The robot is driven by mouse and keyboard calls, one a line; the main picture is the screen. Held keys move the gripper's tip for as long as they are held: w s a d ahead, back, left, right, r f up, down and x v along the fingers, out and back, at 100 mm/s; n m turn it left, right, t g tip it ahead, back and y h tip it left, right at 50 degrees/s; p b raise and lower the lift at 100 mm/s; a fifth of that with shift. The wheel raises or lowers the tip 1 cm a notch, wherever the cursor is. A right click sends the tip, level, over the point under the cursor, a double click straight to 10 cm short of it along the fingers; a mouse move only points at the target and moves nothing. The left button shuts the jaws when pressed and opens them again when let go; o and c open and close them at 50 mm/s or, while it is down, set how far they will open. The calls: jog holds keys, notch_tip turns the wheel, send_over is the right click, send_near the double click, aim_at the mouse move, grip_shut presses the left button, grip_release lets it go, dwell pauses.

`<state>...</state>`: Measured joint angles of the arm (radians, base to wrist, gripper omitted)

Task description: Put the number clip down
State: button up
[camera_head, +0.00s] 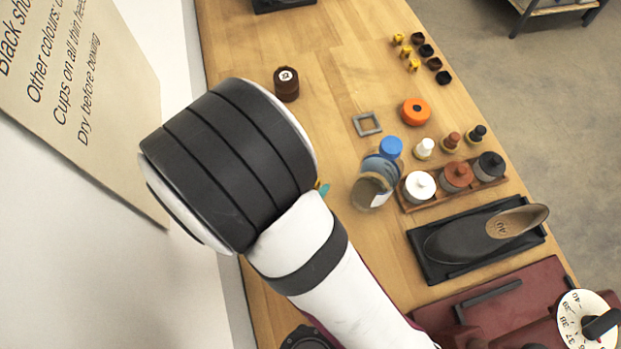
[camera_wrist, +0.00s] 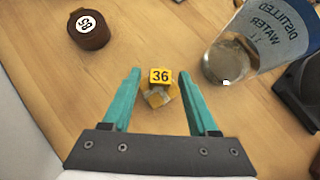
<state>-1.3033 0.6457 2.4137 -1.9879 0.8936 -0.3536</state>
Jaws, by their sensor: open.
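The number clip (camera_wrist: 160,88) is yellow with a black 36 on its top tab. In the wrist view it appears to rest on the wooden table. My gripper (camera_wrist: 160,74) is open, with one teal finger on each side of the clip and a visible gap to both.
A brown round pot with a white number label (camera_wrist: 88,28) stands left of the clip. A distilled water container (camera_wrist: 268,35) is to the right, beside a dark object. Farther right, the head view shows a rack of lidded jars (camera_head: 408,207) and a black shoe (camera_head: 460,241) on a tray.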

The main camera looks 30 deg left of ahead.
jog(key=v, duration=0.5)
jog(key=shift+s+r, duration=0.2)
jog(key=shift+r, duration=0.1)
